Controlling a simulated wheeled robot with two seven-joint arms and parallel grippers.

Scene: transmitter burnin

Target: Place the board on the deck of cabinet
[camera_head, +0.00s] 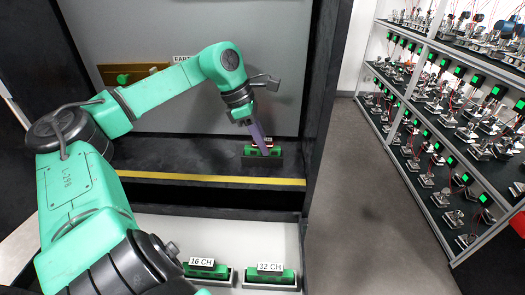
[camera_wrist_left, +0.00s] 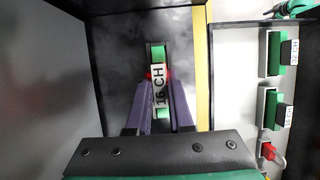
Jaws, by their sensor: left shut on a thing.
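The board (camera_head: 264,151) is green with a white label. In the left wrist view the board (camera_wrist_left: 158,88) reads 16 CH and has red near its middle. My left gripper (camera_head: 262,148) is shut on it, with purple fingers on either side of the label. The board is at the dark deck (camera_head: 180,156) of the cabinet, towards its right end, behind the yellow front strip. A dark piece shows just below it. I cannot tell whether the board rests on the deck or hangs just above.
A pale lower shelf (camera_head: 165,226) holds a 16 CH board (camera_head: 206,271) and a 32 CH board (camera_head: 270,277) in trays. The cabinet's dark right side wall (camera_head: 325,90) stands close to the gripper. Racks of small devices (camera_head: 440,110) stand across a clear grey floor.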

